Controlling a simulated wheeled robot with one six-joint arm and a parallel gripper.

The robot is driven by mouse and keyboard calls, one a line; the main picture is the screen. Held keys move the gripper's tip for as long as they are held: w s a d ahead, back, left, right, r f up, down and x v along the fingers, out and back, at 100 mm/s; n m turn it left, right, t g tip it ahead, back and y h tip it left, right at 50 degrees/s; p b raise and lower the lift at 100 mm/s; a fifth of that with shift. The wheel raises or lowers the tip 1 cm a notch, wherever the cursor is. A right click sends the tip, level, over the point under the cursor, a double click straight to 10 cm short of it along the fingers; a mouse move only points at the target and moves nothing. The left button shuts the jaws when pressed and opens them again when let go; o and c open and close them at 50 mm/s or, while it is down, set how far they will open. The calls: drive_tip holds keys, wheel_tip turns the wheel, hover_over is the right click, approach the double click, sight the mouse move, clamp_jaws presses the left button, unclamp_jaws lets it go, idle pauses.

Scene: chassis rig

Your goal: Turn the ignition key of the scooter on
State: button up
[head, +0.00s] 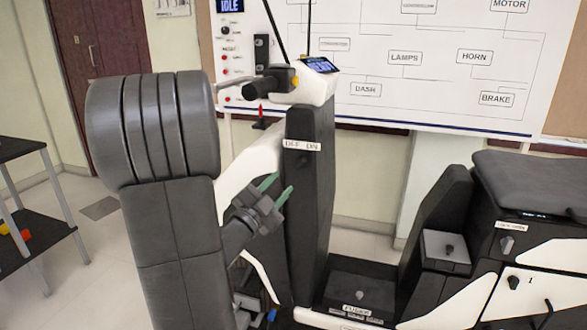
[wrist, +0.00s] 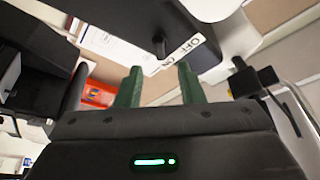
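The scooter (head: 309,215) stands upright at the centre, with its dark front column facing me. A white OFF/ON label (head: 302,145) sits high on the column and also shows in the wrist view (wrist: 183,54). The small dark ignition key (head: 302,161) is just below the label; in the wrist view it is a dark knob (wrist: 159,44) beside the label. Its exact turn angle is hard to tell. My gripper (head: 277,188), with green fingers, is below and left of the key, apart from it. The fingers (wrist: 160,84) are spread with nothing between them.
The handlebar grip (head: 268,84) and a lit display (head: 320,65) are above the key. A box marked FUSES (head: 357,292) lies on the footboard, and the seat (head: 530,180) is at right. A board (head: 430,70) stands behind, its small screen reading IDLE. A shelf (head: 30,230) is at left.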

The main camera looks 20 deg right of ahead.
sight(297, 166)
drive_tip(key=x, duration=0.7)
drive_tip(key=shift+d+p, duration=0.1)
drive_tip(key=shift+p, duration=0.25)
